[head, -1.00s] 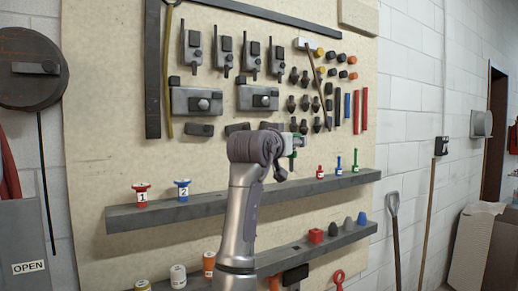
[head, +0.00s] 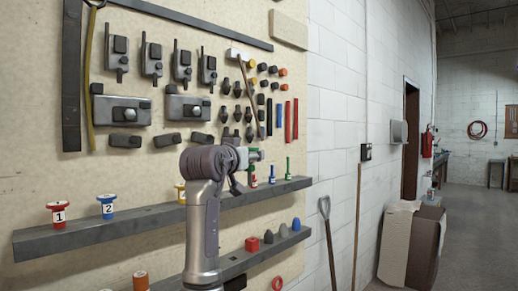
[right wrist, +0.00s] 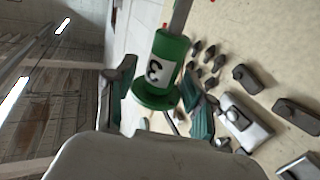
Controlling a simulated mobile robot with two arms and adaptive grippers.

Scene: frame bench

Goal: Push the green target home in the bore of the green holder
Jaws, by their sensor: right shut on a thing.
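My right gripper (head: 250,156) is shut on a green flanged piece marked 3, at the end of the arm, in front of the board above the upper shelf. The right wrist view shows this green piece (right wrist: 158,70) between the two fingers of the gripper (right wrist: 160,103). A grey strip shows just beyond its far end; I cannot tell whether it is a rod in the piece or background. A slim green piece (head: 289,165) stands upright on the right end of the shelf. Which green piece is target and which holder is not clear. No bore is visible. My left gripper is out of view.
The upper shelf (head: 130,232) carries red piece 1 (head: 59,214), blue piece 2 (head: 107,206), a partly hidden yellow piece (head: 181,193), and slim red (head: 253,180) and blue (head: 272,174) pieces. A lower shelf (head: 263,259) holds more parts.

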